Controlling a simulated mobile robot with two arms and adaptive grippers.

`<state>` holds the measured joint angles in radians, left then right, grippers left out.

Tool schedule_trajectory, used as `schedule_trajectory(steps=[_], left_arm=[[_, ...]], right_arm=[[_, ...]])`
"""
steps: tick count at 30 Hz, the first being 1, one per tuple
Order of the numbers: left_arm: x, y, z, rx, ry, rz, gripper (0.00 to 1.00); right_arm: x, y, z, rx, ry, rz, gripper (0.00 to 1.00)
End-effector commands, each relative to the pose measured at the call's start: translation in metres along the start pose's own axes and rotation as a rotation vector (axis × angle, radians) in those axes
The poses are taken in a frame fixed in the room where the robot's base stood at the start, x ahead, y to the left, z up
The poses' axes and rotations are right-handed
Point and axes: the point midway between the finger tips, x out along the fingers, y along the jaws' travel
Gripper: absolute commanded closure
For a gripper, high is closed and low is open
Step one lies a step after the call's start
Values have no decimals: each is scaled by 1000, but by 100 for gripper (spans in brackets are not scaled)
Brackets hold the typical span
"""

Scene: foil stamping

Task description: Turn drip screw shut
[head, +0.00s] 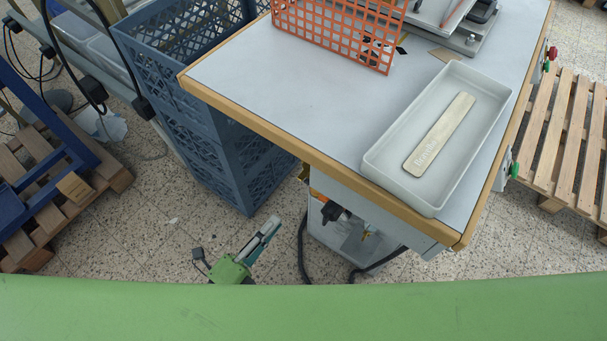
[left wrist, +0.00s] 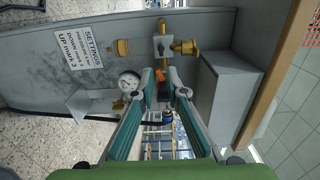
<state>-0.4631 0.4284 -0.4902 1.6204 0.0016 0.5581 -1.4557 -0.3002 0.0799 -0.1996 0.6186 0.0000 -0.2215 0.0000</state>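The air unit sits on a grey panel (left wrist: 105,50) with a round pressure gauge (left wrist: 130,82), a brass valve (left wrist: 185,47) and a small orange part (left wrist: 160,75). I cannot tell for sure which part is the drip screw. My left gripper (left wrist: 161,74) is open, its two teal-padded fingers apart on either side of the orange part. I cannot tell whether they touch it. In the head view my left gripper (head: 266,231) is low, left of the dark-fitted air unit (head: 333,211) under the table. My right gripper is in neither view.
The table (head: 270,85) carries a white tray (head: 377,165) with a stamped beige strip (head: 440,135) and an orange mesh crate (head: 335,30). Blue crates (head: 210,145) stand left of it. Black hoses (head: 303,250) hang by the unit. A settings label (left wrist: 83,48) is on the panel.

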Motion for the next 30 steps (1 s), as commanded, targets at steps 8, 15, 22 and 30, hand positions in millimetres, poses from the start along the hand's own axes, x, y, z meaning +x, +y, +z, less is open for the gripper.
schedule_trajectory(steps=[8,15,22,30], left_arm=[[54,-4,1,1,0,-6,87],[102,-3,1,0,-1,-6,87],[127,-2,0,-1,-1,-3,87],[131,-1,0,-1,0,-2,87]], right_arm=[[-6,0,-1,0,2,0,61],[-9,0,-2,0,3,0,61],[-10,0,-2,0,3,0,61],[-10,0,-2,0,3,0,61]])
